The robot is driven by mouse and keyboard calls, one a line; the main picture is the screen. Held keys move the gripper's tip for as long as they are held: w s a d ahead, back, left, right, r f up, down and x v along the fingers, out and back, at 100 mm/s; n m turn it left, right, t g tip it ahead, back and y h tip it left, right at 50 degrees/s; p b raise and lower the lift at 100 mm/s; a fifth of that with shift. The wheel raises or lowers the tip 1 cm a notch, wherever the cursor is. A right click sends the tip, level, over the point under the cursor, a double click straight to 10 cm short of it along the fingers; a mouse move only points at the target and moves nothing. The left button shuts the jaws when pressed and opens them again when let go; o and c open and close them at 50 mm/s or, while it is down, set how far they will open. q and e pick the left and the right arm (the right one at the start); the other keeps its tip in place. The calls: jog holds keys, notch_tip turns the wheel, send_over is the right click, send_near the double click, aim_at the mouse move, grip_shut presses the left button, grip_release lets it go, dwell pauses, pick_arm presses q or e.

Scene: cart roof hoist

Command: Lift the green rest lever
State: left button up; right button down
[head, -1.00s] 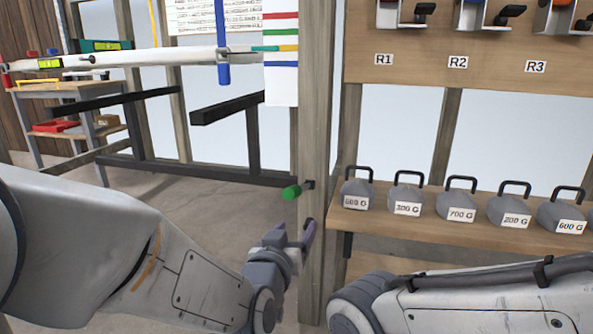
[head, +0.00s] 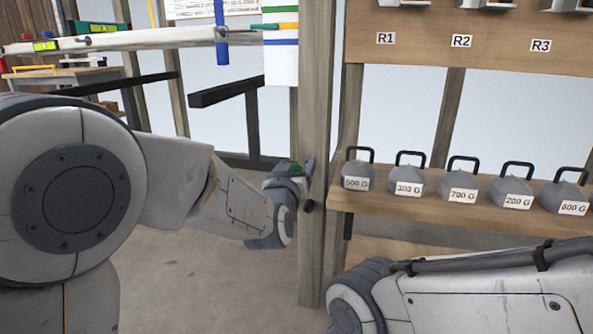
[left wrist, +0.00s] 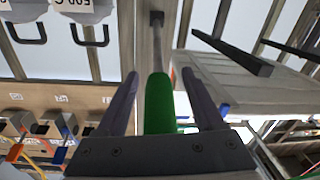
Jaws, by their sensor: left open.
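The green rest lever (left wrist: 160,104) has a green grip on a thin grey rod, which runs to a dark bracket (left wrist: 156,18) on the wooden post. In the left wrist view my left gripper (left wrist: 158,76) is open, one purple-grey finger on each side of the green grip, with small gaps showing. My right gripper is out of view; only part of my right arm shows.
The wooden post (head: 311,110) stands right beside my left gripper. A dark peg (head: 308,205) sits on it just below. Several labelled grey weights stand on a shelf (head: 400,212) to the right. A white beam (head: 130,40) spans the upper left.

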pick_arm(q)
grip_shut()
dwell(1.5)
